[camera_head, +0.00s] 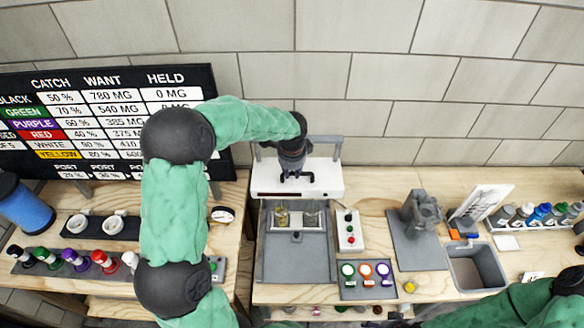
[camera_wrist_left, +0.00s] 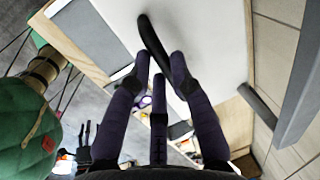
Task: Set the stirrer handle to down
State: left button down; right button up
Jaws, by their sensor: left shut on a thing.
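The stirrer is a white box (camera_head: 262,181) on a grey stand, at the middle of the bench in the head view. A black curved handle (camera_wrist_left: 146,28) crosses its white face (camera_wrist_left: 205,40) in the left wrist view. My left gripper (camera_head: 297,177) is at the front of the white box. In the left wrist view its fingertips (camera_wrist_left: 160,62) are closed around the handle, which slants between them. In the head view the gripper hides most of the handle, so its exact setting is hard to tell. My right gripper does not show clearly; only its dark green arm is at the lower right.
Two small glass vessels (camera_head: 282,217) stand below the white box. A button box (camera_head: 349,231) and a panel of coloured knobs (camera_head: 367,280) are to the right. A grey device (camera_head: 421,212) and bin (camera_head: 474,267) stand farther right. A grey frame (camera_head: 337,150) rises behind the stirrer.

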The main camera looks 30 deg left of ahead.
aim_at(292, 184)
pick_arm(q)
notch_tip(292, 184, down, 6)
jog(key=b, duration=0.3)
jog(key=shift+f, duration=0.1)
jog(key=shift+s+d, duration=0.1)
jog(key=shift+s, duration=0.05)
jog(key=shift+f, duration=0.1)
jog(key=c, duration=1.2)
grip_release()
jog(key=shift+c, duration=0.2)
jog(key=shift+o, duration=0.7)
notch_tip(292, 184, up, 12)
jog(key=s+d, duration=0.1)
jog(key=shift+s, duration=0.35)
